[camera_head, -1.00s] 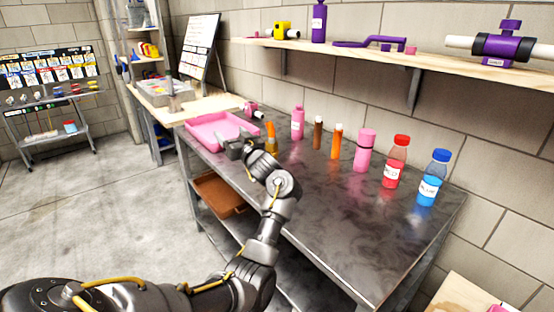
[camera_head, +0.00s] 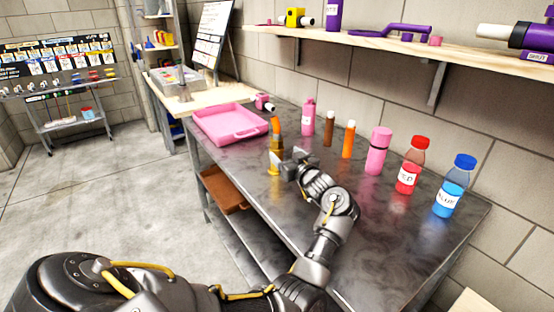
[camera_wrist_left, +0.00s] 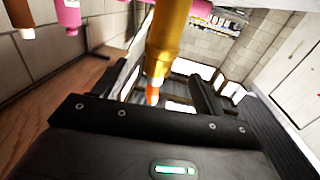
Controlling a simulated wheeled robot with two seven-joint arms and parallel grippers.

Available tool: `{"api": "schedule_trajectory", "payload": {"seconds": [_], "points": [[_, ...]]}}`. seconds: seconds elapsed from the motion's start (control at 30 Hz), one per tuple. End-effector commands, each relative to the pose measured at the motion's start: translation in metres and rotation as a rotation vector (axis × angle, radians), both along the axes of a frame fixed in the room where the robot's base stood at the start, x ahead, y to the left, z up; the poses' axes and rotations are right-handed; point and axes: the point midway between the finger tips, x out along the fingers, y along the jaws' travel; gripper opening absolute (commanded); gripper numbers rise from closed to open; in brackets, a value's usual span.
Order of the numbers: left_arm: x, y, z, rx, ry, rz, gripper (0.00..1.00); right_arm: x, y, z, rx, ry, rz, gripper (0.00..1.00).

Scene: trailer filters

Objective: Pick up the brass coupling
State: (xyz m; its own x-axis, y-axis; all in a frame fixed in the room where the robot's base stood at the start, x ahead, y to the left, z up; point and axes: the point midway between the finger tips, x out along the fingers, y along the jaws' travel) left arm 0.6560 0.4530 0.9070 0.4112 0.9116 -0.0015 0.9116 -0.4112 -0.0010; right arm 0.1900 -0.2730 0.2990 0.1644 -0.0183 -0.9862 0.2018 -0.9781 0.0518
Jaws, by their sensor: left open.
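The brass coupling (camera_head: 276,158) stands upright on the metal bench, gold below with an orange upper part. My left gripper (camera_head: 288,163) is open and empty, low at the coupling's right side in the head view and very close to it. In the left wrist view the gold coupling (camera_wrist_left: 170,42) shows large, with an orange tip, in line with the gap between the open fingers (camera_wrist_left: 166,82). I cannot tell whether they touch it. The gripper hides part of the coupling's lower right side in the head view. My right gripper is not in view.
A pink tray (camera_head: 232,134) lies behind on the left. Pink (camera_head: 307,118), brown (camera_head: 328,128) and orange (camera_head: 348,140) bottles, a pink flask (camera_head: 377,150), and red (camera_head: 411,165) and blue (camera_head: 454,186) bottles line the bench's wall side. The shelf (camera_head: 400,50) overhangs behind.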

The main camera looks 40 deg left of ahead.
Motion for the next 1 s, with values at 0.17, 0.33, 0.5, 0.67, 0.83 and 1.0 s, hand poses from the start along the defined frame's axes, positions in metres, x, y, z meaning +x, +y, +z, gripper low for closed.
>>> {"api": "schedule_trajectory", "payload": {"seconds": [0.17,0.33,0.5,0.67,0.83,1.0], "points": [[0.005,0.01,-0.003,0.001,-0.001,0.001,0.71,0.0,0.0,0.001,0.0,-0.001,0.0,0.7],[0.006,0.013,-0.003,0.001,-0.001,0.0,0.71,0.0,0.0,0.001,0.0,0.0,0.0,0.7],[0.014,0.033,-0.002,0.004,-0.001,0.002,0.71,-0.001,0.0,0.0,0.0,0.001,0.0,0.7],[0.025,0.056,-0.002,0.002,-0.001,0.0,0.71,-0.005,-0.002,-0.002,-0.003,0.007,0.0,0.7],[0.03,0.068,-0.003,0.001,-0.001,0.0,0.71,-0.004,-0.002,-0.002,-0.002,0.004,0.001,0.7],[0.031,0.068,-0.003,0.0,-0.002,0.0,0.71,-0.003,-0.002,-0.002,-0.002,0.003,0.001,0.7]]}}
